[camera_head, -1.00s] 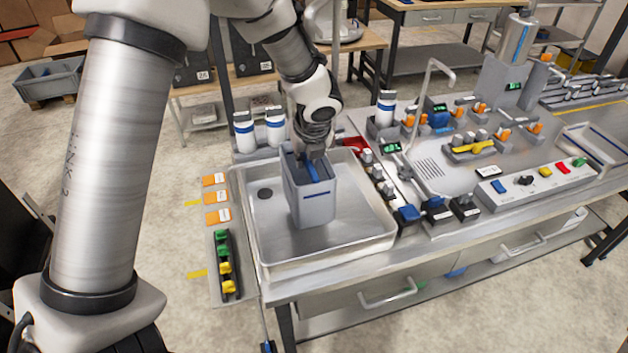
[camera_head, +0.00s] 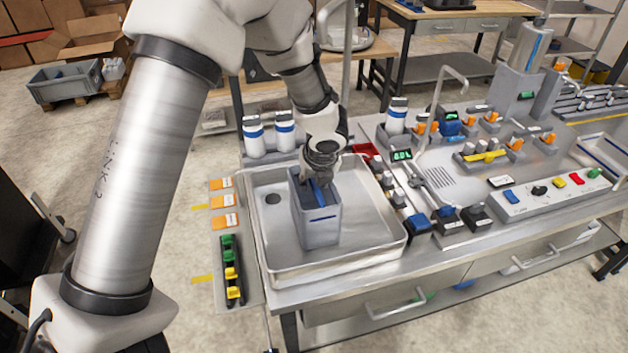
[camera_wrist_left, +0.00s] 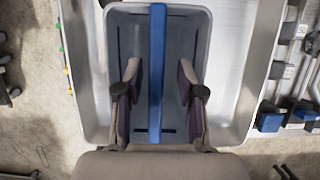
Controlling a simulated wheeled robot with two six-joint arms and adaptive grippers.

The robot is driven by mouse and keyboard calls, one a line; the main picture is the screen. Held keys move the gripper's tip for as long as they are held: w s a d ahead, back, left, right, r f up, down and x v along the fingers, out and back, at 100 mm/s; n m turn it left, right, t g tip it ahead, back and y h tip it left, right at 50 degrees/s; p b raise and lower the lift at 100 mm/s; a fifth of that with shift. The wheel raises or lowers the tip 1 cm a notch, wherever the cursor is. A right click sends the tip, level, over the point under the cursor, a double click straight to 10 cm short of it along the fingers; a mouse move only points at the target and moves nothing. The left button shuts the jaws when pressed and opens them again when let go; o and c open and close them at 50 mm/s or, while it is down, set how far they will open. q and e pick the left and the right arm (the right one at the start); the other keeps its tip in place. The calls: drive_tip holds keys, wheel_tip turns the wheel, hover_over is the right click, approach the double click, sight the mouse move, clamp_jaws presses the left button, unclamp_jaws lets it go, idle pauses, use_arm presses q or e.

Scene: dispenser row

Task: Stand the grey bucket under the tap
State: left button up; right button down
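The grey bucket (camera_head: 318,222) stands upright in the steel sink tray (camera_head: 375,245), right of its dark drain hole. Its blue handle (camera_wrist_left: 157,70) runs across the open top. My left gripper (camera_wrist_left: 160,95) is over the bucket's mouth with its fingers on either side of the handle. A gap shows between each finger and the handle. In the head view, the left gripper (camera_head: 321,176) partly hides the bucket's top. A grey pipe (camera_head: 347,80) rises behind the tray and a thin hooked pipe (camera_head: 438,90) stands on the counter; which one is the tap is unclear. My right gripper is out of view.
Two white bottles (camera_head: 285,132) stand behind the tray. Knobs and a blue block (camera_head: 418,224) line its right edge. A strip with green and yellow clips (camera_head: 231,270) and orange tags (camera_head: 222,202) lie left of it. The tray around the bucket is bare.

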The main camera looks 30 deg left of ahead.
use_arm(q)
drive_tip(key=shift+s+r+p, duration=0.15)
drive_tip(key=shift+r+p, duration=0.15)
drive_tip(key=shift+r, duration=0.25)
drive_tip(key=p+v, duration=0.2)
drive_tip(key=v, duration=0.9)
drive_tip(key=shift+d+r, duration=0.15)
drive_tip(key=shift+s, duration=0.1)
